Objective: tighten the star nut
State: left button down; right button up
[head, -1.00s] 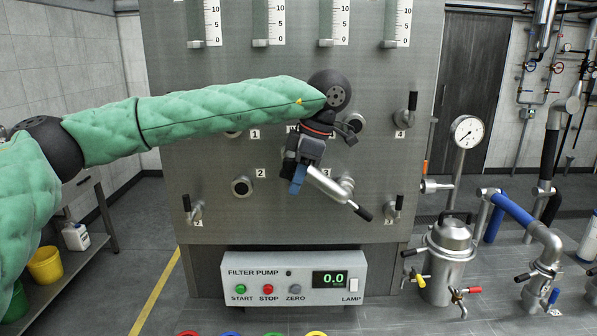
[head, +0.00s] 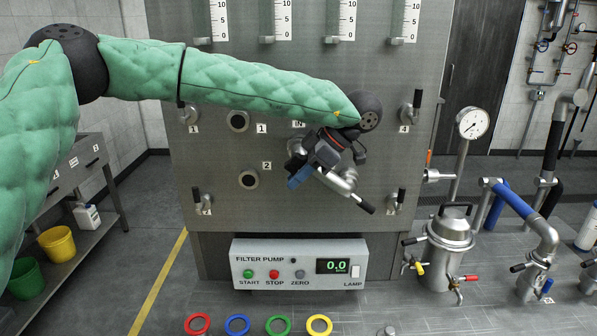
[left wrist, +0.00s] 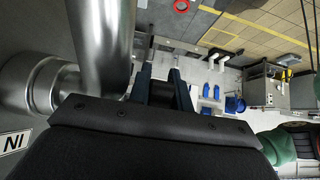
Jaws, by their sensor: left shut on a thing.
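My left gripper (head: 298,178), with blue fingers, is in front of the steel panel (head: 290,205), beside a silver pipe fitting (head: 340,183) with a black-handled lever (head: 363,204). In the left wrist view the gripper (left wrist: 162,82) is shut on a dark piece (left wrist: 160,94) that is mostly hidden between the fingers. A thick silver pipe with a collar (left wrist: 50,86) stands close to the left of the fingers there. I cannot make out a star nut for certain in either view. My right gripper is not in view.
The filter pump box (head: 298,264) juts out below and reads 0.0. Black-handled valves (head: 412,112) stick out from the panel. A steel vessel (head: 447,245) and blue pipe (head: 512,204) stand at right. Coloured rings (head: 237,324) lie in front.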

pick_arm(q)
jog(key=shift+f, duration=0.2)
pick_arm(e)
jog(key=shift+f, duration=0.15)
pick_arm(q)
jog(key=c, duration=1.3)
grip_release()
jog(key=shift+d, duration=0.1)
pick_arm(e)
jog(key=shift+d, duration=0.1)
pick_arm(q)
jog(key=shift+r, duration=0.2)
jog(key=shift+d+r, duration=0.2)
jog(key=shift+d, duration=0.05)
jog(key=b+v, duration=0.2)
jog(key=v, duration=0.5)
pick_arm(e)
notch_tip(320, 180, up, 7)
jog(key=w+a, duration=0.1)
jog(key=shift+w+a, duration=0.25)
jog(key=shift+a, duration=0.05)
